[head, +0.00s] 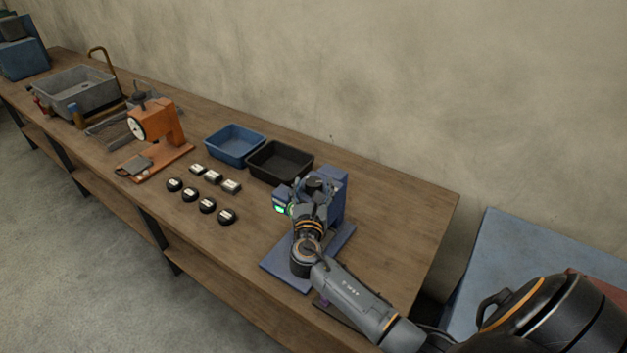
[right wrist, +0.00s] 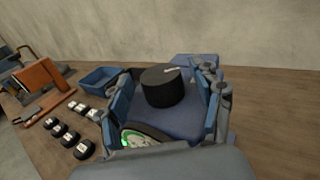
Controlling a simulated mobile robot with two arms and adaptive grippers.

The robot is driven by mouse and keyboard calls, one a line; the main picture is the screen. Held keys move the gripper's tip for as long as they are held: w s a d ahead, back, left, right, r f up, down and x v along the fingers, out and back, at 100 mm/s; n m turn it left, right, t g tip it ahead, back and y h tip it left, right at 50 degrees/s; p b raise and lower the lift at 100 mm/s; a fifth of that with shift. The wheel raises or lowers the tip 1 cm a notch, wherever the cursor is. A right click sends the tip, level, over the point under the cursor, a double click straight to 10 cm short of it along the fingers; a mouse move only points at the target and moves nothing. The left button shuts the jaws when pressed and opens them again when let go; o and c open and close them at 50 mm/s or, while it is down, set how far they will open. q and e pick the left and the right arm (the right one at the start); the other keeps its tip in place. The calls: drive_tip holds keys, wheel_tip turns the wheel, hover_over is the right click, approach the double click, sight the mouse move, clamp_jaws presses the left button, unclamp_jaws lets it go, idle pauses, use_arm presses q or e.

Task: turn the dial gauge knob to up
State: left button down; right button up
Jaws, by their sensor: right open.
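The blue dial gauge (head: 338,192) stands on a blue base plate near the right end of the bench. Its black round knob (right wrist: 163,88) sits on top, with a short white mark on the upper face pointing toward the right in the right wrist view. My right gripper (right wrist: 168,95) is open, with one finger on each side of the knob. I cannot tell whether the fingers touch it. In the head view the right gripper (head: 312,190) covers much of the gauge. A green-lit round face (right wrist: 130,139) shows partly below the knob. My left gripper is not in view.
A black bin (head: 262,165) and a blue bin (head: 232,145) stand behind and left of the gauge. Several black pucks (head: 208,205) and small pale-topped blocks (head: 214,177) lie left. An orange machine (head: 170,125) and a grey sink (head: 75,95) stand farther left.

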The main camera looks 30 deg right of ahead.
drive_tip(key=shift+w+d, duration=0.4)
drive_tip(key=shift+w, duration=0.05)
drive_tip(key=c, duration=1.2)
